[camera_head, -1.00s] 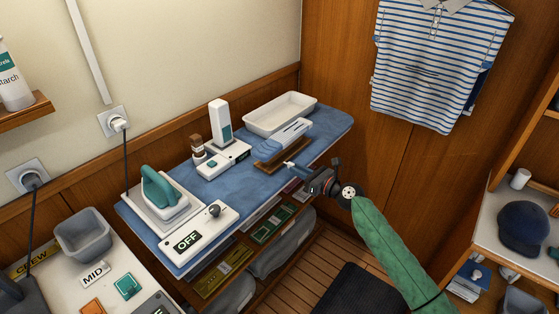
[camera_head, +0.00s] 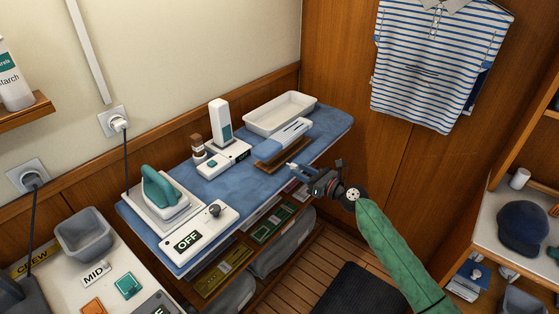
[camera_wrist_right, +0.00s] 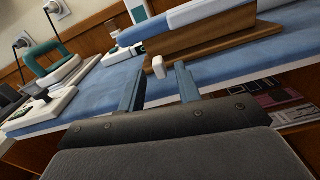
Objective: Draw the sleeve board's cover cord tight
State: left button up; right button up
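The sleeve board (camera_head: 268,151) has a blue cover over a wooden base and sits on the blue-topped counter; its wooden base also shows in the wrist view (camera_wrist_right: 200,45). A small white toggle (camera_head: 291,166) sticks out at the board's near side. In the wrist view the toggle (camera_wrist_right: 158,67) lies between the fingertips, with gaps at both sides. My right gripper (camera_head: 297,168) is open around or just short of it, at the counter's front edge. The cord itself is too small to make out. My left gripper is not in view.
A white tray (camera_head: 280,113) stands behind the board. A white dispenser-like block (camera_head: 220,122) is to its left. Shelves with folded items lie below the front edge.

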jog(key=v, duration=0.6)
dwell(0.5)
jog(key=shift+a, duration=0.1)
